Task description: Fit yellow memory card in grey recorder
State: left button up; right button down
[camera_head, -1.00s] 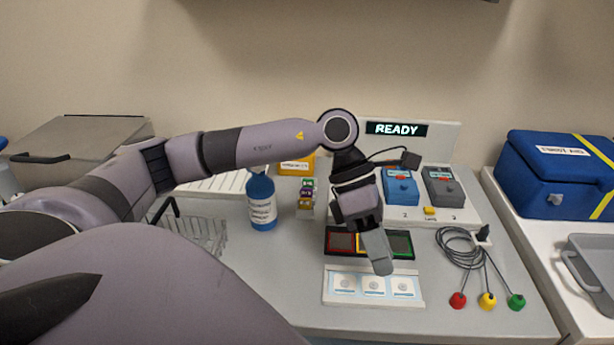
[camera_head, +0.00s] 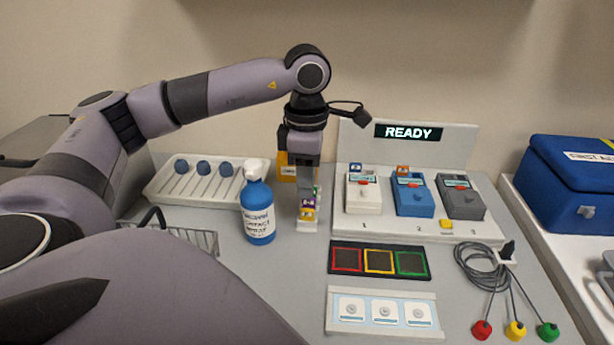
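The grey recorder (camera_head: 460,199) is the right one of three on a white stand with a READY display. The yellow memory card (camera_head: 307,214) appears as a small yellow patch in a narrow white holder (camera_head: 307,226), in front of a purple card (camera_head: 308,203). A bit of green shows behind, mostly hidden. My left gripper (camera_head: 308,194) points down right at this holder. Its fingers overlap the cards from this view, so I cannot tell whether they are open or touching a card. My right gripper is not in view.
A white recorder (camera_head: 363,193) and a blue recorder (camera_head: 413,197) stand left of the grey one. A blue spray bottle (camera_head: 258,212) stands close left of the holder. Coiled cables (camera_head: 482,268) lie at right. A three-colour tray (camera_head: 379,261) lies in front.

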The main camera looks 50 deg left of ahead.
aim_at(307, 210)
pick_arm(q)
notch_tip(307, 210, down, 4)
jog(key=b, duration=0.2)
jog(key=shift+f+b, duration=0.25)
jog(key=shift+b, duration=0.1)
jog(key=shift+f+b, duration=0.4)
jog(key=shift+f, duration=0.15)
jog(key=shift+c, duration=0.4)
grip_shut()
jog(key=shift+r, duration=0.1)
notch_tip(307, 210, up, 6)
jog(key=p, duration=0.5)
